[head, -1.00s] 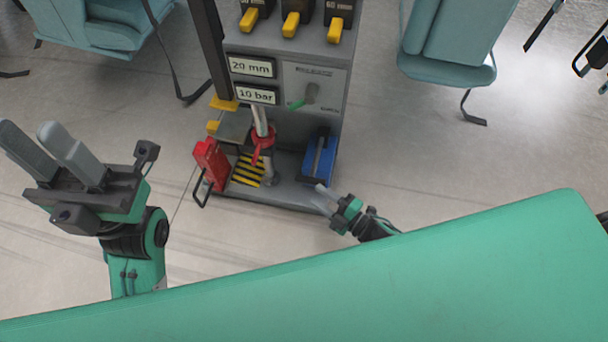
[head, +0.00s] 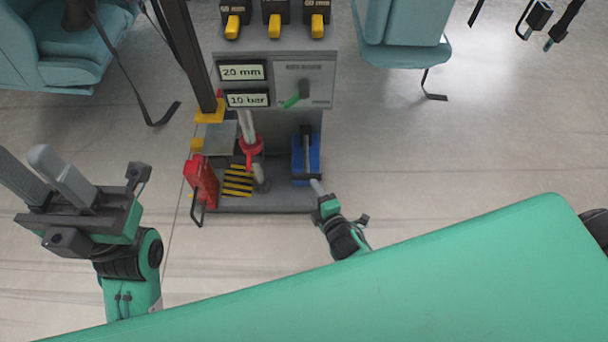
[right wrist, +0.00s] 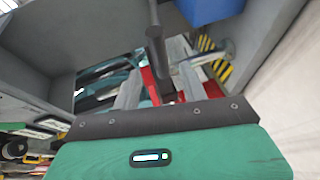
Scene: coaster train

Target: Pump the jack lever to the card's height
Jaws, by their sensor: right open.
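The jack lever (head: 306,147) is a dark grey bar standing up from the blue pump block (head: 313,168) at the right of the machine's base. My right gripper (head: 317,185) is open just in front of the block. In the right wrist view a dark bar with a rounded end (right wrist: 156,42) stands ahead of the gripper, with the blue block (right wrist: 205,8) beyond; contact cannot be told. Two white plates on the panel read "20 mm" (head: 242,72) and "10 bar" (head: 247,99). My left gripper (head: 22,160) is open and empty at the left.
A red box with a black handle (head: 203,180), a red-collared post (head: 250,147) and a yellow-black striped patch (head: 238,181) share the base. A green-handled knob (head: 298,96) sits on the panel. Teal seats (head: 405,45) stand to both sides.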

